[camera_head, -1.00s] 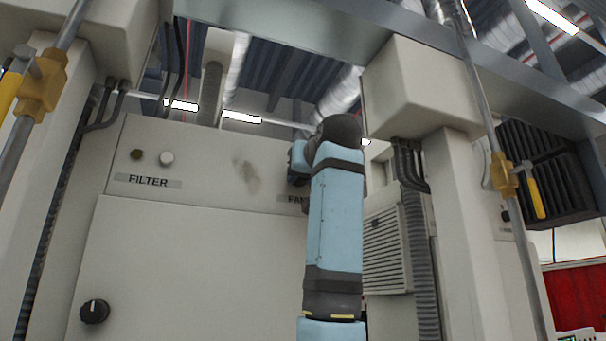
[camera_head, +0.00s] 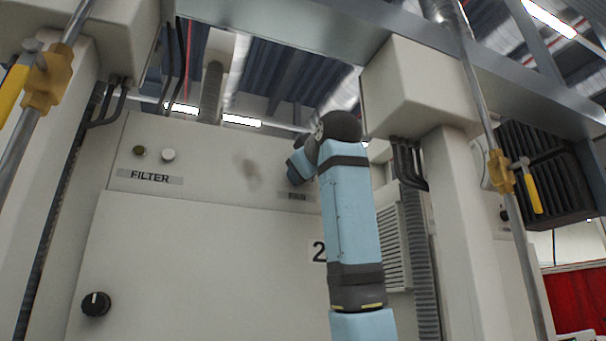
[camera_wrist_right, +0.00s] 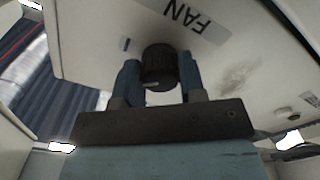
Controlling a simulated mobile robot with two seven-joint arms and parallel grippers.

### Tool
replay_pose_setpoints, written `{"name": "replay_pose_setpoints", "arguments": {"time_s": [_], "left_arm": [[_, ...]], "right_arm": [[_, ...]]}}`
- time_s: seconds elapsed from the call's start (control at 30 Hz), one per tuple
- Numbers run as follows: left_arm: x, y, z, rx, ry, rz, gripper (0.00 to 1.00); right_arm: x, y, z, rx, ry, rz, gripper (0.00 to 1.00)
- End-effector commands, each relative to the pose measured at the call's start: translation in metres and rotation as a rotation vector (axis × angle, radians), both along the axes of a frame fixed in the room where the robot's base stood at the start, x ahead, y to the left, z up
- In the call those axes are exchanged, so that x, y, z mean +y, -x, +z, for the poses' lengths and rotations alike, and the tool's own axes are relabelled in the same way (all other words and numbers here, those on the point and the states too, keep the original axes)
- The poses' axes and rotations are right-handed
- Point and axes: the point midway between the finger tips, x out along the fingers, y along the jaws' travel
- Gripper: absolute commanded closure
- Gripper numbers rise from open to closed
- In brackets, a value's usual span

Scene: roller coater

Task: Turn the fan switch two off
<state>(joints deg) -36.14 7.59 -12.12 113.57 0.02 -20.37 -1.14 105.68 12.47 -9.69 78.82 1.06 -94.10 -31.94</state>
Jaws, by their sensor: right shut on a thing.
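The fan switch (camera_wrist_right: 160,68) is a round black knob just beside the FAN label in the right wrist view, where the label appears upside down. My right gripper (camera_wrist_right: 159,80) has a finger on each side of the knob and is shut on it. A small light mark shows on the knob's rim. In the head view my right arm rises across the panel and hides the knob and fingertips. The FAN label (camera_head: 297,196) shows beside the wrist, and a "2" plate (camera_head: 319,251) is partly behind the forearm. My left gripper is not in view.
The FILTER label (camera_head: 150,177) has two small buttons above it, at the panel's left. Another black knob (camera_head: 96,304) is at lower left. Pipes with yellow-handled valves (camera_head: 500,172) stand at both sides. A beige box (camera_head: 425,85) overhangs right of my arm.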

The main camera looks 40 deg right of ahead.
Motion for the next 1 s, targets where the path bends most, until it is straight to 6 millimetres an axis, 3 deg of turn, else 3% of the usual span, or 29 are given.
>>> {"name": "replay_pose_setpoints", "arguments": {"time_s": [0.33,1.0], "left_arm": [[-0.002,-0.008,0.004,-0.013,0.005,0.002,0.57],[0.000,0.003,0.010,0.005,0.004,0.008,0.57]], "right_arm": [[-0.001,0.001,0.001,0.076,0.322,-0.001,0.86],[0.000,0.000,0.001,0.197,0.818,0.001,0.86]]}}
